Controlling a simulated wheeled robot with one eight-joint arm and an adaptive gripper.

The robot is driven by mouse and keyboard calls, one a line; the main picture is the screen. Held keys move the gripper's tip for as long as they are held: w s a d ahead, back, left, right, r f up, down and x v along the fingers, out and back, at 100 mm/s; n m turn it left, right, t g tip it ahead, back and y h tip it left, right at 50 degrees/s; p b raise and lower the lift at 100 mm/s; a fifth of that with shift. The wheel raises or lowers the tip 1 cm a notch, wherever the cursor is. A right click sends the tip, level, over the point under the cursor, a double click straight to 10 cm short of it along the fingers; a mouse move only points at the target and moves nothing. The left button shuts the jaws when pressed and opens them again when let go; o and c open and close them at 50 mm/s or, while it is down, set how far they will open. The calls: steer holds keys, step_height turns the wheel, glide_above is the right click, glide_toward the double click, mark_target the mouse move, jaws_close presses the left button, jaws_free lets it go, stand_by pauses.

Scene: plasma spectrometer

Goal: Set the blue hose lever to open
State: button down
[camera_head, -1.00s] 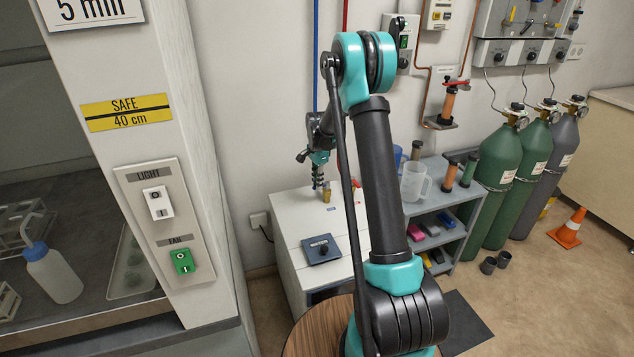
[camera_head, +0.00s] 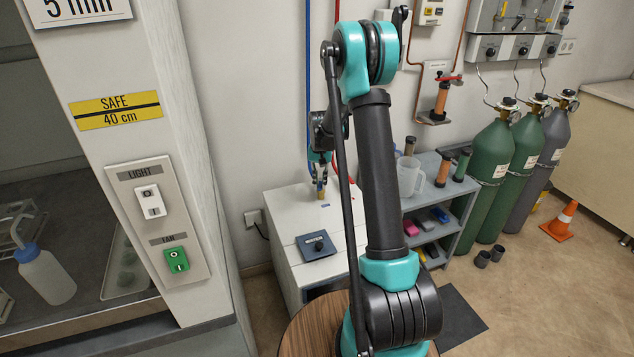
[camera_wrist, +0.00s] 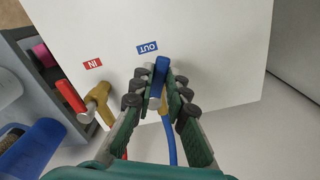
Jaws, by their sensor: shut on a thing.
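The blue hose lever (camera_wrist: 159,78) stands between the fingers of my gripper (camera_wrist: 160,90) in the wrist view, just below the blue OUT label (camera_wrist: 147,47). My gripper is shut on this lever. The blue hose (camera_wrist: 170,140) runs down from behind it, and most of its brass valve is hidden by the fingers. In the head view my gripper (camera_head: 320,186) is low over the back of the white cabinet (camera_head: 285,222), at the brass valve (camera_head: 321,192).
A red lever (camera_wrist: 70,97) on a brass valve (camera_wrist: 97,104) is left of my gripper, near the red IN label (camera_wrist: 92,63). A grey shelf (camera_head: 455,190) with a clear jug (camera_head: 410,177) stands right of the cabinet. A control panel (camera_head: 316,245) is on the cabinet's front part.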

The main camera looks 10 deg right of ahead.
steer(key=n, duration=0.1)
steer(key=d+n, duration=0.1)
steer(key=n, duration=0.1)
steer(key=d+n, duration=0.1)
steer(key=n, duration=0.1)
steer(key=shift+n, duration=0.3)
stand_by(0.4)
steer(key=c, duration=1.5)
jaws_free()
step_height(320, 180, up, 12)
steer(key=shift+s, duration=0.1)
